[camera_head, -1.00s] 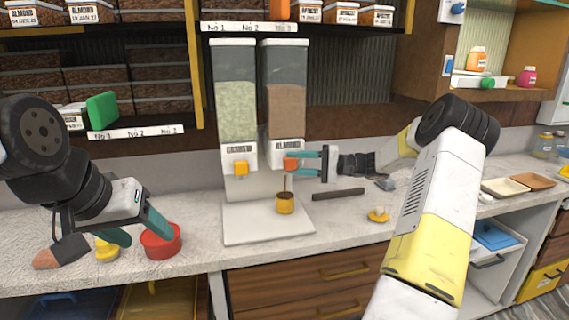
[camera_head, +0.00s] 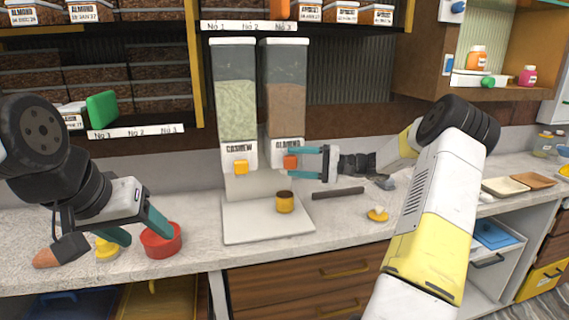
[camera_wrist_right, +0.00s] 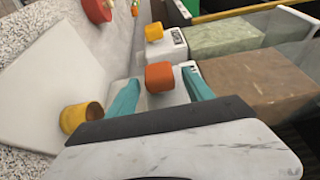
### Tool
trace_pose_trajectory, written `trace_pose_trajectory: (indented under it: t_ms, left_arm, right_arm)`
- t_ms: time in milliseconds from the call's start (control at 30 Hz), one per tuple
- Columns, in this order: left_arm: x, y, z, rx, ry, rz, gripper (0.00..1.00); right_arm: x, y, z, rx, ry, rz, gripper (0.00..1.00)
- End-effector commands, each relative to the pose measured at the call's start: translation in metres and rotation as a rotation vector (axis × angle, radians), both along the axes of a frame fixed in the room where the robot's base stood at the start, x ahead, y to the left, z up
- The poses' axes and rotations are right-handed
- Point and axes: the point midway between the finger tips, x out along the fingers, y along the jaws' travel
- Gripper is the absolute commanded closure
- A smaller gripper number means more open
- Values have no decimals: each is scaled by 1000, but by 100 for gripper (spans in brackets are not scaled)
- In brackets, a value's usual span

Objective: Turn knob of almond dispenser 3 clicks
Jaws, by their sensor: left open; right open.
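The almond dispenser (camera_head: 284,95) is the right one of two tall clear hoppers and holds brown contents. Its orange knob (camera_head: 290,162) sits below the ALMOND label. My right gripper (camera_head: 299,163) is open at the knob, fingers on either side of it. In the right wrist view the orange knob (camera_wrist_right: 160,76) lies between the two teal fingertips, with gaps beside it. A yellow cup (camera_head: 285,203) with dark contents stands on the white base under the almond outlet; it also shows in the wrist view (camera_wrist_right: 80,117). My left gripper (camera_head: 140,228) is open by a red bowl (camera_head: 161,241).
The cashew dispenser (camera_head: 235,95) with a yellow knob (camera_head: 241,167) stands directly left. A dark bar (camera_head: 338,193) and a small yellow item (camera_head: 377,214) lie on the counter to the right. A yellow item (camera_head: 107,248) lies near my left gripper.

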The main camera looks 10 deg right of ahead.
Motion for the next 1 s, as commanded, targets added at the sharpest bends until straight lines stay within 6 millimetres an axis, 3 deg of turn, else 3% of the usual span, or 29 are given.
trace_pose_trajectory:
  t_ms: [433, 1000]
  left_arm:
    - [0, 0, 0, 0, 0, 0, 40]
    - [0, 0, 0, 0, 0, 0, 40]
  right_arm:
    - [-23, -64, -1, -1, -1, -3, 40]
    - [-33, -72, 0, -1, 0, -2, 40]
